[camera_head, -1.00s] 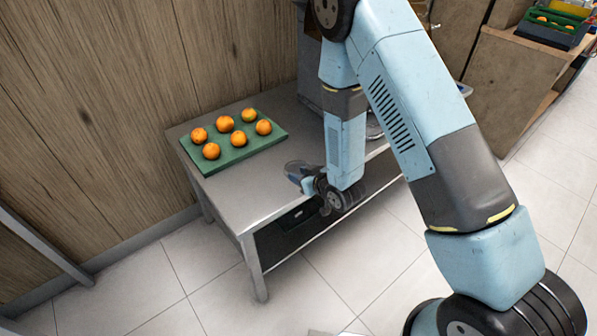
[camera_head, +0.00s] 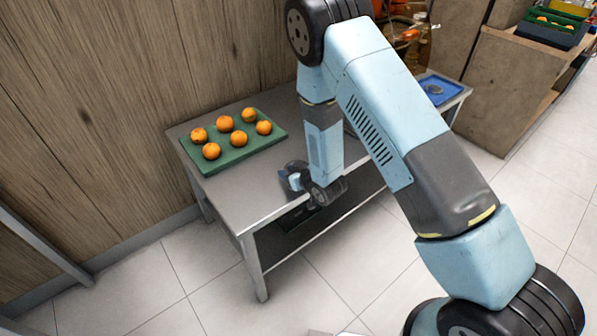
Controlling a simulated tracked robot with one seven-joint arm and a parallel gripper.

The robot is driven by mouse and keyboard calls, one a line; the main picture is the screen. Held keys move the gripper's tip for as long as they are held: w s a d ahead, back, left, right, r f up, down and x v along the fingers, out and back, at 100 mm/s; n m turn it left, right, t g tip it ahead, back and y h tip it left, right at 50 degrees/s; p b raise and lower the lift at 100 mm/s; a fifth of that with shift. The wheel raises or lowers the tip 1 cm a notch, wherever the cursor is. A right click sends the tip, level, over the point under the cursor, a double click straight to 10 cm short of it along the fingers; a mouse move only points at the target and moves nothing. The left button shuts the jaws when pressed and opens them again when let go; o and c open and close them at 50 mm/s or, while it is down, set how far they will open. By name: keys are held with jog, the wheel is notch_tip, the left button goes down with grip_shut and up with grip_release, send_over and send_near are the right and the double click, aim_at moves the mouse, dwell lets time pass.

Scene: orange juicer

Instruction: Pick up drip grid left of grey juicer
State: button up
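My gripper (camera_head: 288,178) is low over the metal table (camera_head: 232,200), near its front edge and right of the green tray. Its fingers are small and partly turned away, so I cannot tell whether they are open or shut. A dark rounded shape (camera_head: 293,166) shows right at the fingers; I cannot tell whether it is the drip grid or part of my gripper. No drip grid can be made out clearly. The grey juicer is not clearly visible; my arm covers the middle of the table.
A green tray (camera_head: 276,143) with several oranges (camera_head: 211,151) lies on the table's left part. A blue tray (camera_head: 437,91) lies at the table's right end. A wooden wall (camera_head: 110,110) stands behind the table. The tiled floor in front is clear.

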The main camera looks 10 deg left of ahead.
grip_shut()
jog(key=shift+r, duration=0.15)
dwell(0.4)
